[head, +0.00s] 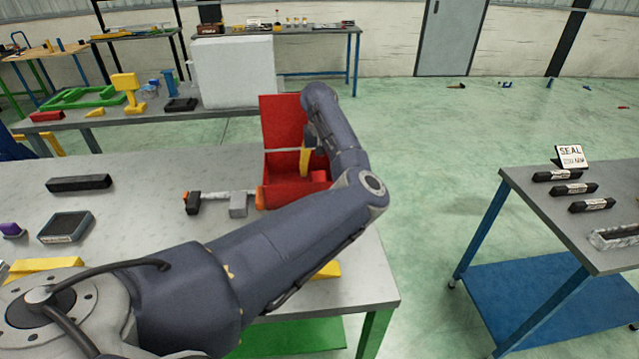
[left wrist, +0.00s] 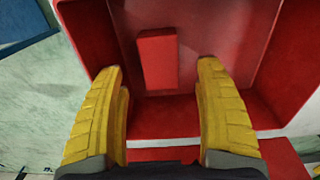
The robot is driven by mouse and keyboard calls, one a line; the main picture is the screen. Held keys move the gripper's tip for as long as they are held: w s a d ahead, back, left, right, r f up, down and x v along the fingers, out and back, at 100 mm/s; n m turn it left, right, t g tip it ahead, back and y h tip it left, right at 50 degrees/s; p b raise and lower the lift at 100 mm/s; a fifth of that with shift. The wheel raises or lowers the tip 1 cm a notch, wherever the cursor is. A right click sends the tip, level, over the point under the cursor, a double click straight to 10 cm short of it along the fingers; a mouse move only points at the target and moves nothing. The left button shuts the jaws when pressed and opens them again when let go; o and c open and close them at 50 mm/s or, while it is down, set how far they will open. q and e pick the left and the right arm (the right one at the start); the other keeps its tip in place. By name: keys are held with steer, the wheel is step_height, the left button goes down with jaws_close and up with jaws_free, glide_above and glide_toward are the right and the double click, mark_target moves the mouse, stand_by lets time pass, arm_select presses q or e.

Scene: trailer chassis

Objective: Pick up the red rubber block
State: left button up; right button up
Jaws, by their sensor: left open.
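The red rubber block (left wrist: 158,60) lies inside an open red box (left wrist: 275,70), against its inner floor or wall. In the head view a brighter red piece (head: 319,175) inside the red box (head: 280,198) looks like this block, partly hidden by my arm. My left gripper (left wrist: 162,78) is open, with its yellow fingers pointing into the box. The block shows between and just beyond the fingertips, nearer the left one, and nothing is gripped. In the head view the left gripper (head: 305,158) is at the box opening. My right gripper is not in view.
The box's raised lid (head: 283,122) stands behind the opening. A grey metal part (head: 238,205) lies just left of the box. A black bar (head: 79,183) and dark tray (head: 65,227) lie further left. A side table (head: 540,205) stands right, across open floor.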

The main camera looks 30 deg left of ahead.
mark_target(320, 178)
arm_select(q)
steer(key=shift+f, duration=2.75)
steer(key=shift+c, duration=0.4)
steer(key=c, duration=1.3)
